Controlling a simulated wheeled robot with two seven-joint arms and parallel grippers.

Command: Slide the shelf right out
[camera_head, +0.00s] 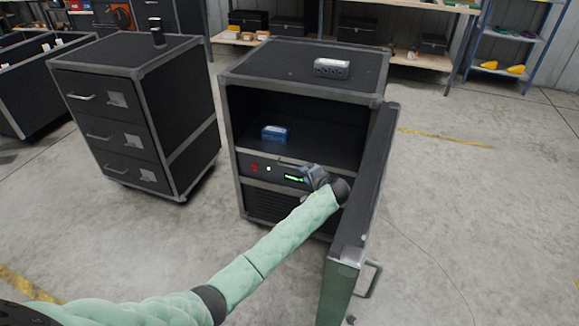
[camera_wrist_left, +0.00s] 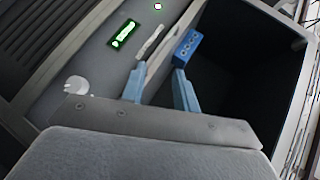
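The dark shelf (camera_head: 308,145) lies inside the open black case (camera_head: 240,140), with its pale front edge above a panel with lights. A small pale handle (camera_wrist_left: 151,41) shows at that edge in the left wrist view. My left gripper (camera_head: 308,172) is at the right part of the shelf front. In the left wrist view its two blue fingers (camera_wrist_left: 159,88) are apart, with the shelf's front edge running between them. I cannot tell whether they touch it. My right gripper is out of view.
The case door (camera_head: 372,185) stands open on the right, close beside my left forearm. The panel (camera_head: 262,168) below the shelf has a green display. A drawer cabinet (camera_head: 180,110) stands left. Floor in front is clear.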

